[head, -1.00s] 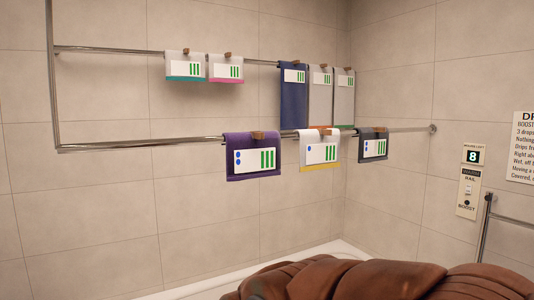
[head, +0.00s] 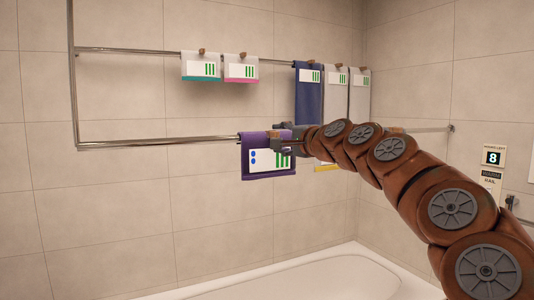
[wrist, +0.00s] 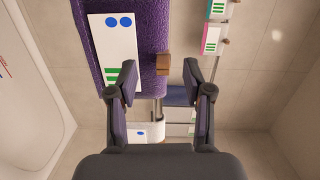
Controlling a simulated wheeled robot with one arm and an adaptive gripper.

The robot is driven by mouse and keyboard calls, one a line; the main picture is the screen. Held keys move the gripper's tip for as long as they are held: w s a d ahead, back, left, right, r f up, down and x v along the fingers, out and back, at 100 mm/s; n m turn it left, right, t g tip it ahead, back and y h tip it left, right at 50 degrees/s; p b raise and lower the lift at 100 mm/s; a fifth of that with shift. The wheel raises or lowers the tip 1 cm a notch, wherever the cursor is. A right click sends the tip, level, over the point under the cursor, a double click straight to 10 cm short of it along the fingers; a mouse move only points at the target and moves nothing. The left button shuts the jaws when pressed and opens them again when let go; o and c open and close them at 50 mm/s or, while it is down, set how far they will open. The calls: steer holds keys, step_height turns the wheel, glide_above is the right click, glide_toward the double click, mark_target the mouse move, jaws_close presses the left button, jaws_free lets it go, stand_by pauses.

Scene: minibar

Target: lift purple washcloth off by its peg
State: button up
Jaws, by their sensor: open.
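The purple washcloth (head: 255,168) hangs on the lower rail, with a white label of blue dots and green bars. In the wrist view the washcloth (wrist: 149,35) fills the upper left, and its brown peg (wrist: 162,64) shows at its edge. My gripper (wrist: 162,78) is open and empty, its fingertips on either side of the peg's line, with the peg at or just beyond them. I cannot tell whether they touch. In the head view my gripper (head: 282,140) is at the washcloth's upper right and hides the peg.
A yellow-edged cloth (head: 327,167) hangs to the right, mostly behind my arm. Small cloths with teal (head: 201,67) and pink (head: 241,68) edges and several long towels (head: 308,95) hang on the upper rail. A white tub (head: 330,270) lies below. The lower rail (head: 160,142) is bare at left.

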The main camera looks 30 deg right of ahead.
mark_target(278, 135)
steer(key=shift+w+d+r+m+h+p, duration=0.2)
steer(key=shift+w+d+m+p, duration=0.1)
steer(key=shift+w+d, duration=0.4)
steer(key=shift+w+d+r+m+h+p, duration=0.25)
steer(key=shift+w+d, duration=0.2)
steer(key=shift+w, duration=0.3)
steer(key=shift+w+d+f+p, duration=0.15)
steer(key=shift+w+p, duration=0.2)
steer(key=shift+w, duration=0.45)
steer(key=shift+w+d+f+p, duration=0.1)
steer(key=shift+w+p, duration=0.2)
steer(key=shift+w, duration=0.5)
steer(key=shift+w+d+f+p, duration=0.15)
steer(key=shift+w+p, duration=0.2)
steer(key=shift+w, duration=0.45)
jaws_close()
